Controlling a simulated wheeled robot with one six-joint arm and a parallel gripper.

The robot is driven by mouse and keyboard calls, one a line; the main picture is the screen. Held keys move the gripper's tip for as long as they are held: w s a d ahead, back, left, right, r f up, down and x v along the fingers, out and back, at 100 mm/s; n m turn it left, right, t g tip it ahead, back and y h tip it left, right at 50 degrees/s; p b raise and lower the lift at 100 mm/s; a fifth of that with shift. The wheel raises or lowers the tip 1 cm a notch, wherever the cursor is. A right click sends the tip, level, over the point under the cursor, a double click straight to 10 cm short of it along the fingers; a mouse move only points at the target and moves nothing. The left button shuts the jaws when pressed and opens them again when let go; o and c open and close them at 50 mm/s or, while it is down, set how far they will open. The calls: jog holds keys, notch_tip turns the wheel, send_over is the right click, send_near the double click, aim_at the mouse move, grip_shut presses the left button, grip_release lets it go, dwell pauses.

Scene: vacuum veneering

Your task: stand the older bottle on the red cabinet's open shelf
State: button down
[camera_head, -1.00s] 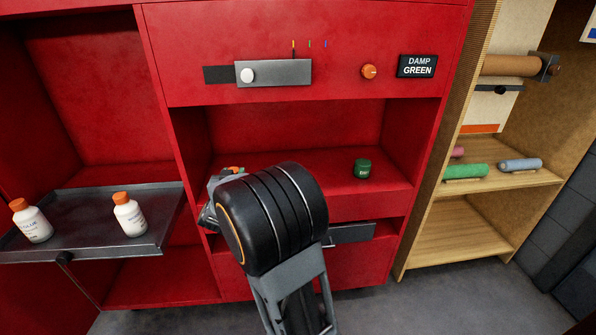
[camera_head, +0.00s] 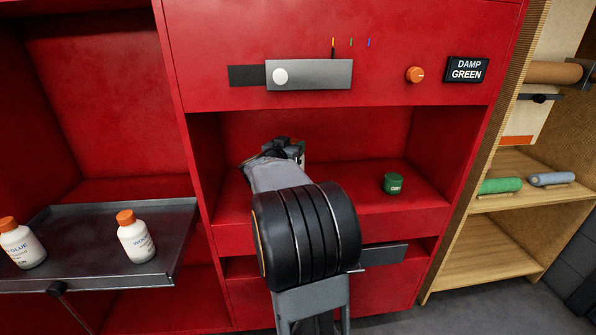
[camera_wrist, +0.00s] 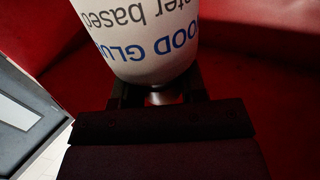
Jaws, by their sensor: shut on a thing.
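My gripper (camera_head: 283,150) is inside the open shelf (camera_head: 340,203) of the red cabinet (camera_head: 215,70), toward its left part. In the wrist view my gripper (camera_wrist: 158,96) is shut on a white bottle (camera_wrist: 150,45), whose label reads upside down "WOOD GLUE" and "water based". In the head view this bottle is almost wholly hidden behind my gripper and wrist. I cannot tell whether its base touches the shelf. Two white bottles with orange caps, a left one (camera_head: 22,247) and a right one (camera_head: 136,240), stand on a dark tray (camera_head: 90,218) at the left.
A dark green jar (camera_head: 393,184) stands on the shelf to the right of my gripper, with bare shelf between. Above the opening are a grey slider panel (camera_head: 325,75), an orange knob (camera_head: 414,74) and a "DAMP GREEN" sign (camera_head: 466,70). A wooden rack (camera_head: 490,240) stands at the right.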

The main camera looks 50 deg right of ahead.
jog(key=w+d+f+b, duration=0.1)
jog(key=d+f+b, duration=0.1)
jog(key=f, duration=0.5)
jog(key=shift+w+d+f+b, duration=0.3)
jog(key=shift+w+d+b, duration=0.1)
jog(key=shift+d, duration=0.25)
jog(key=shift+f, duration=0.2)
jog(key=c, duration=0.7)
grip_release()
